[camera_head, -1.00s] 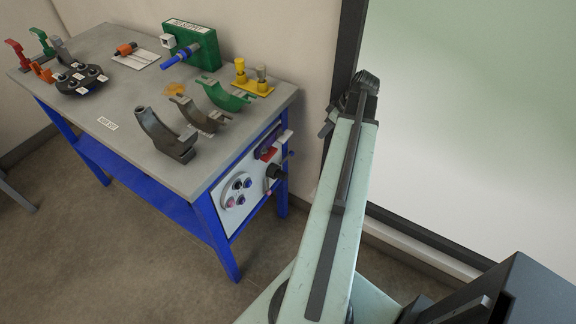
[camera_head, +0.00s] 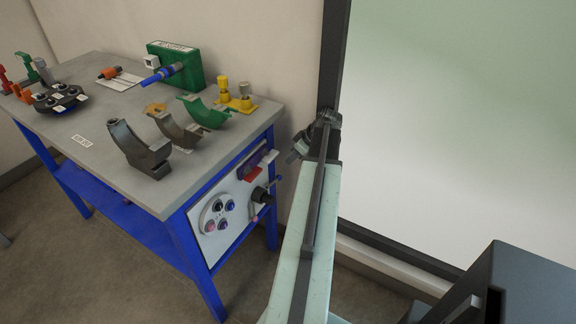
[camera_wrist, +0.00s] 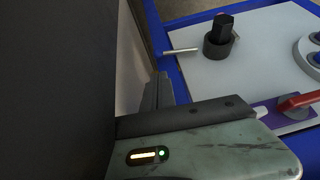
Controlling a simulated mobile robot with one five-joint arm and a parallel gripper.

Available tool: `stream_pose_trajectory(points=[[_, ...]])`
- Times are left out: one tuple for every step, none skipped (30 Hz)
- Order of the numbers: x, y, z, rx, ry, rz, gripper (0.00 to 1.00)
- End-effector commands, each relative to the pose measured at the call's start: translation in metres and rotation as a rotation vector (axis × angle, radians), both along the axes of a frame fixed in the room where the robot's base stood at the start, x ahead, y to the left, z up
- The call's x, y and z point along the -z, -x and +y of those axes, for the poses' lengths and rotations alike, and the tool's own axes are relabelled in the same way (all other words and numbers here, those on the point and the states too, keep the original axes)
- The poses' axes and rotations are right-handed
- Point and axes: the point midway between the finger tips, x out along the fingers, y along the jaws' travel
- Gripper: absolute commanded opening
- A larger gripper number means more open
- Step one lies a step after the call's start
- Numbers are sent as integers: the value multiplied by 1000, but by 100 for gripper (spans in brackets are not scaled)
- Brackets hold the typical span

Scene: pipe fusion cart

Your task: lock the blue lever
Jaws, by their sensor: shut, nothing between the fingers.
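A blue bar-like handle (camera_head: 160,76) sticks out to the left from the front of a green box (camera_head: 188,62) at the back of the bench top; it is the clearest blue lever-like part in the head view. I cannot tell whether it is locked. My gripper (camera_head: 298,149) is beside the bench's right end, apart from the blue handle. In the wrist view, the dark fingers (camera_wrist: 160,92) are shut and empty, near the bench's side panel. The blue handle is not visible there.
The side panel (camera_head: 237,190) carries a black knob (camera_head: 260,195), a round button plate (camera_head: 216,217) and a red handle (camera_wrist: 298,101). Curved grey, brown and green (camera_head: 203,110) saddles stand on the bench (camera_head: 95,130). A large pale board (camera_head: 460,130) stands at right.

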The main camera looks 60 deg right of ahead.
Motion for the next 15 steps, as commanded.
stream_pose_trajectory(points=[[12,-4,0,-1,1,0,0],[17,-6,0,-1,1,0,0],[24,-9,0,-1,1,0,0],[29,-12,1,-1,1,0,0],[35,-15,1,-1,1,0,0],[42,-19,1,0,0,0,0],[48,-22,1,0,0,0,0],[53,-25,2,0,0,0,0],[60,-30,2,-1,1,0,0],[65,-33,3,-1,0,0,0],[69,-36,3,-1,0,0,0],[73,-38,3,0,0,0,0],[75,-40,3,1,-1,0,0],[77,-42,4,1,-1,0,0],[78,-43,4,1,-1,0,0]])
